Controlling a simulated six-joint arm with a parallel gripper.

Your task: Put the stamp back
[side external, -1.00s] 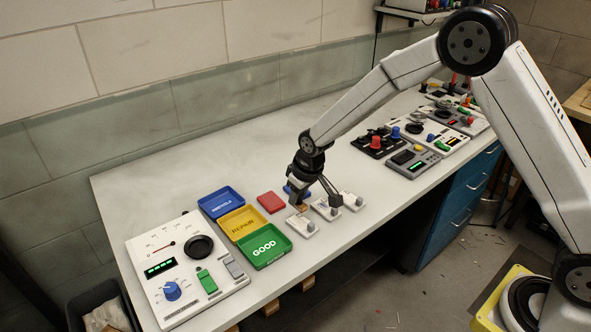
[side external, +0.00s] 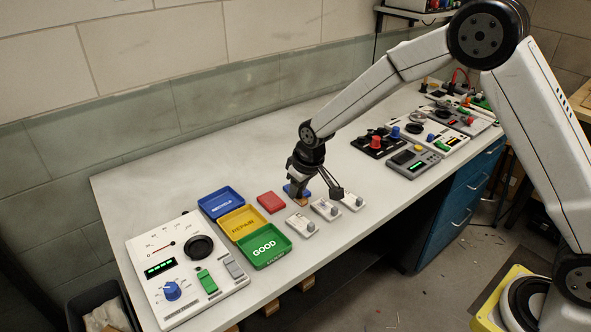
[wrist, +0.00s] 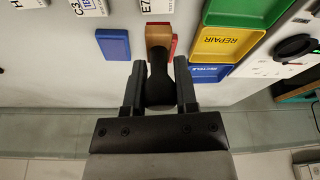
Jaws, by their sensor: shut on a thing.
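My gripper (wrist: 160,88) is shut on the stamp's black handle (wrist: 160,80). The stamp has a wooden block (wrist: 158,36) at its end, also showing below my gripper (side external: 300,190) in the side view. A blue pad (wrist: 114,44) lies beside the stamp in the wrist view; in the side view it (side external: 290,190) is partly hidden behind my gripper. A red pad (side external: 271,202) lies to the left; in the wrist view the stamp hides most of it. The stamp seems above the bench; its exact height I cannot tell.
Blue (side external: 221,203), yellow (side external: 242,226) and green (side external: 265,247) trays stand left, beside a white tester (side external: 187,270). The bench behind is clear. More instruments (side external: 412,160) stand right.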

